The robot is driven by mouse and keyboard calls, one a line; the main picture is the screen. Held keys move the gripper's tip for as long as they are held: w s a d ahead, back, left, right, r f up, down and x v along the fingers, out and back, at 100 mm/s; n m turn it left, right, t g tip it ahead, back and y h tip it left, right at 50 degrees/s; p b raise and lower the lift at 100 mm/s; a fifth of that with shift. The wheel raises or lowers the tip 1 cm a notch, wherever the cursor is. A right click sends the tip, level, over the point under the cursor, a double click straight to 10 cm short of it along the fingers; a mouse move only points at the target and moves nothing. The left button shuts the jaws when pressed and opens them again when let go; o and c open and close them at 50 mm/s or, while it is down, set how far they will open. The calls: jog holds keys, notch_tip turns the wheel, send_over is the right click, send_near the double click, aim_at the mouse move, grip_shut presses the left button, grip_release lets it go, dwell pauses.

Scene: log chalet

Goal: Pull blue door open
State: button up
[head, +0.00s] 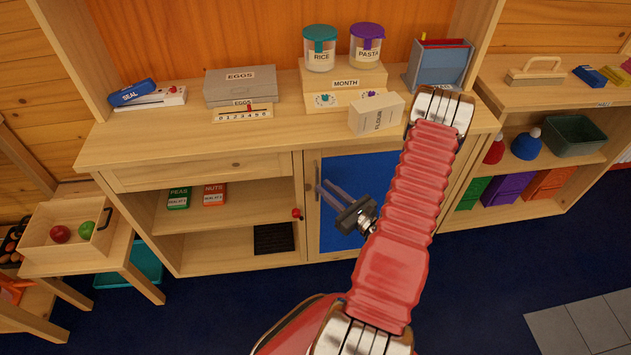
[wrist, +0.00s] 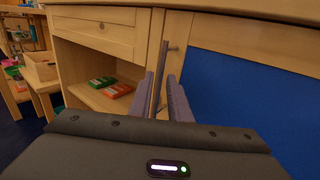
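The blue door (head: 357,178) is a blue panel in a pale wood frame on the cabinet and looks shut. The blue panel also shows at the right of the wrist view (wrist: 262,88). Its handle, a thin upright grey bar (head: 317,172), is on the left side of the door frame. In the wrist view the handle (wrist: 163,65) stands in line with the gap between my fingers. My gripper (head: 322,186) is in front of the door at the handle, its two fingers apart. I cannot tell whether either finger touches the bar.
Left of the door are open shelves with a green PEAS box (head: 179,198) and a red NUTS box (head: 214,194). A red knob (head: 296,213) sits by the door's left edge. A side table with a fruit box (head: 75,240) stands left. Dark blue floor (head: 230,310) is clear in front.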

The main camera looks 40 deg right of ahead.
aim_at(317, 197)
jog(key=shift+w, duration=2.6)
jog(key=shift+c, duration=0.2)
grip_shut()
jog(key=shift+a, duration=0.1)
jog(key=shift+s, duration=0.15)
